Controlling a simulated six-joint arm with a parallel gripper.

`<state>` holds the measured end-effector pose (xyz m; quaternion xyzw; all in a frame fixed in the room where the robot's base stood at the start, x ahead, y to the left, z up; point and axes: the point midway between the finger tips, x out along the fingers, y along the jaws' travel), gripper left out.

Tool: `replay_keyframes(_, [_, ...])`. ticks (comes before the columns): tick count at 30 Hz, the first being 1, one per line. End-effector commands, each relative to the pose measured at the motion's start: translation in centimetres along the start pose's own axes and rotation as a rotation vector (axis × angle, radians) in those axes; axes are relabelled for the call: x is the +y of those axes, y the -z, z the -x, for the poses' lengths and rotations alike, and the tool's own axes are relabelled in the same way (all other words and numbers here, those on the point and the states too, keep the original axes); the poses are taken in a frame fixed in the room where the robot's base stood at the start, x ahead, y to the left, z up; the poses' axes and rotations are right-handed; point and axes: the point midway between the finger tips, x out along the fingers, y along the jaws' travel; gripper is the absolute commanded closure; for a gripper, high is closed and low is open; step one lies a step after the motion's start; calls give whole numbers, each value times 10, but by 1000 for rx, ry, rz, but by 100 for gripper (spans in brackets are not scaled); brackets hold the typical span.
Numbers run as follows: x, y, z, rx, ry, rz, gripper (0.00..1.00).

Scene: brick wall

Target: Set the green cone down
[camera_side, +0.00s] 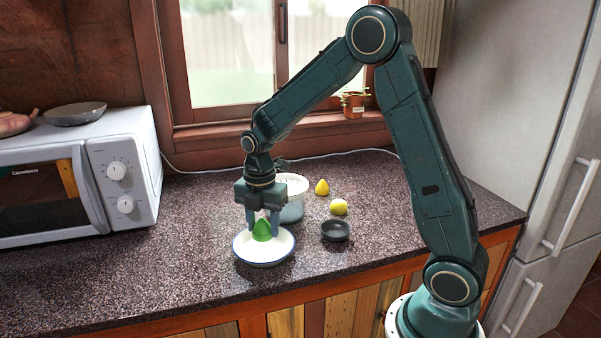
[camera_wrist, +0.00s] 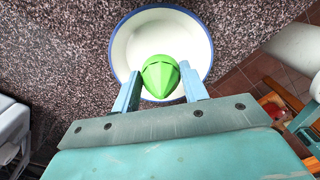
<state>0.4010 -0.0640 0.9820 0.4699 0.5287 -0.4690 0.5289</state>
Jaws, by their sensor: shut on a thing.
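The green cone (camera_side: 262,229) is between the fingers of my gripper (camera_side: 263,226), which is shut on it. The cone points up in the side view. In the wrist view the cone (camera_wrist: 160,76) sits between the two blue fingertips of my gripper (camera_wrist: 161,88), with the white blue-rimmed dish (camera_wrist: 190,30) behind it. In the side view the cone is over the dish (camera_side: 264,260); I cannot tell whether its base touches the dish.
A pale tub (camera_side: 292,208) stands close behind my gripper. A microwave (camera_side: 125,170) stands at the left. The front-left counter (camera_side: 130,275) is clear.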

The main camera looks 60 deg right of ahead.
Motion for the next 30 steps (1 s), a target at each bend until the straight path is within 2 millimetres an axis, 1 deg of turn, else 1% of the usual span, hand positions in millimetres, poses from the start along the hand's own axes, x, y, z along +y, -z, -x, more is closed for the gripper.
replay_keyframes(9, [-1, 0, -33, 1, 4, 0, 78])
replay_keyframes(12, [-1, 0, -40, 1, 2, 0, 78])
replay_keyframes(26, [-1, 0, -44, 1, 2, 0, 78])
replay_keyframes(27, [-1, 0, -45, 1, 2, 0, 54])
replay_keyframes(29, [0, 0, -44, 1, 1, 0, 43])
replay_keyframes(30, [0, 0, -44, 1, 1, 0, 35])
